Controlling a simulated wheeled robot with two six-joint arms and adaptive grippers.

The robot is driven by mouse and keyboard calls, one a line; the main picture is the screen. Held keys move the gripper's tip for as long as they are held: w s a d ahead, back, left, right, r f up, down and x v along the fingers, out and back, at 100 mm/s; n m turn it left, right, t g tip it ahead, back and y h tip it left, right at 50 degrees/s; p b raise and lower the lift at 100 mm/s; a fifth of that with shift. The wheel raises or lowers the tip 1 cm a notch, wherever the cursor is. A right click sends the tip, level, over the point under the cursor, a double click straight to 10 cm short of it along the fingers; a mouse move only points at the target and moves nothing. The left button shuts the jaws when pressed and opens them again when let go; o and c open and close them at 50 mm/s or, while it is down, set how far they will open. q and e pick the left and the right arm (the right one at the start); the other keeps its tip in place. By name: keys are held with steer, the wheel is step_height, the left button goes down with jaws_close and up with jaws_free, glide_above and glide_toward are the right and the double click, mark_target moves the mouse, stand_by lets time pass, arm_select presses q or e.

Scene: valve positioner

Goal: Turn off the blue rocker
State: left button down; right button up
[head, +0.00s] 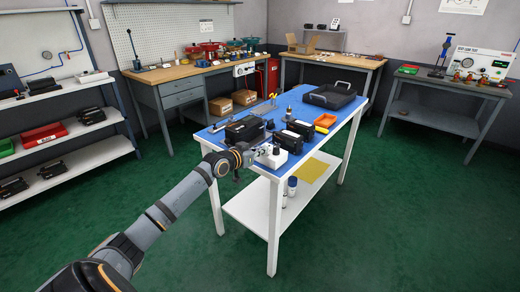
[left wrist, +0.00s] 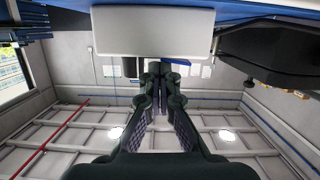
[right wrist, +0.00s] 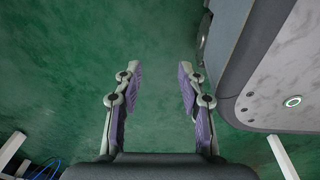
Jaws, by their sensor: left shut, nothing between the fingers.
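A small white box (head: 272,158) stands at the near edge of the blue-topped table. In the left wrist view the white box (left wrist: 152,32) fills the upper middle, with small dark parts at its edge. I cannot make out the blue rocker for certain in any view. My left gripper (head: 260,149) is shut and empty, its tips right beside the box; I cannot tell if they touch it. In the left wrist view my left fingertips (left wrist: 162,66) partly cover the box's edge. My right gripper (right wrist: 158,76) is open and empty above the green floor.
Black devices (head: 245,129) stand on the table (head: 300,96) close to the white box. The floor around is clear.

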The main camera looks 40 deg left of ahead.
arm_select(q)
steer(key=shift+r+p, duration=0.3)
steer(key=shift+p, duration=0.05)
steer(key=s+r+p, duration=0.5)
steer(key=s+p, duration=0.4)
steer(key=p, duration=0.7)
steer(key=shift+s+r, duration=0.35)
steer(key=shift+s, duration=0.05)
arm_select(e)
steer(key=s+r, duration=0.3)
steer(key=r, duration=1.3)
steer(key=shift+d, duration=0.1)
